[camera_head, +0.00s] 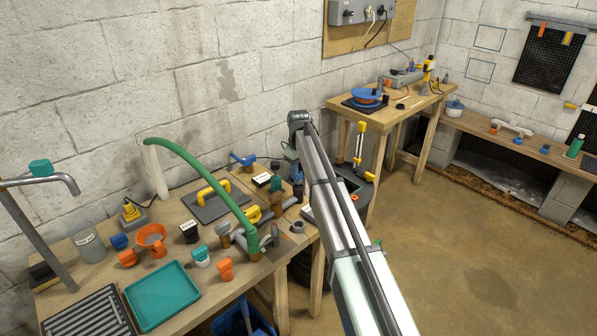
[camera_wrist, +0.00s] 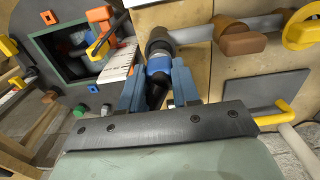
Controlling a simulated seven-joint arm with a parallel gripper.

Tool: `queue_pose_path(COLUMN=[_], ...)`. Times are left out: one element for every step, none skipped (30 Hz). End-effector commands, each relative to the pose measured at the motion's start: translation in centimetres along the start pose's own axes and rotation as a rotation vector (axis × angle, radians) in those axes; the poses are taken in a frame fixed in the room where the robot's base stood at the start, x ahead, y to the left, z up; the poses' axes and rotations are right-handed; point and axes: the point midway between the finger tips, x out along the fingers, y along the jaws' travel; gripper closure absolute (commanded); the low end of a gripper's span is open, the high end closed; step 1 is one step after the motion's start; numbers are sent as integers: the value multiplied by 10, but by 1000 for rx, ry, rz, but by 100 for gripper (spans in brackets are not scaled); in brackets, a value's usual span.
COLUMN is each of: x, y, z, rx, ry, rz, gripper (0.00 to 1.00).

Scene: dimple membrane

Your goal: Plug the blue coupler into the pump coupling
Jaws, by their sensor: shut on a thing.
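In the wrist view my gripper (camera_wrist: 158,82) is shut on the blue coupler (camera_wrist: 158,65), with one blue-grey finger on each side of it. A black tapered part (camera_wrist: 155,94) sits below the blue body, between the fingers. Right beyond the coupler is a dark round fitting (camera_wrist: 159,42), which looks like the pump coupling, with a grey pipe (camera_wrist: 195,34) running right from it. The coupler's far end meets or overlaps this fitting in the view; I cannot tell whether it is seated. In the head view my arm hides the gripper and the coupler.
The wrist view shows a dark open-topped box (camera_wrist: 75,55) at left, and a brown handle (camera_wrist: 240,38) and yellow ring (camera_wrist: 302,28) along the pipe. In the head view, a green hose (camera_head: 205,172) arches over the crowded workbench, near a teal tray (camera_head: 162,296).

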Motion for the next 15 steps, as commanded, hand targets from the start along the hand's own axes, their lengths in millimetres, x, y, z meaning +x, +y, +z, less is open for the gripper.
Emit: queue_pose_path(x=[0, 1, 1, 2, 2, 3, 3, 4, 5, 5, 6, 7, 7, 8, 9], y=[0, 0, 0, 0, 0, 0, 0, 0, 0, 0, 0, 0, 0, 0, 0], z=[0, 0, 0, 0, 0, 0, 0, 0, 0, 0, 0, 0, 0, 0, 0], rx=[0, 0, 0, 0, 0, 0, 0, 0, 0, 0, 0, 0, 0, 0, 0], ry=[0, 0, 0, 0, 0, 0, 0, 0, 0, 0, 0, 0, 0, 0, 0], rz=[0, 0, 0, 0, 0, 0, 0, 0, 0, 0, 0, 0, 0, 0, 0], gripper=[100, 100, 100, 100, 100, 100, 100, 100, 100, 100, 100, 100, 100, 100, 100])
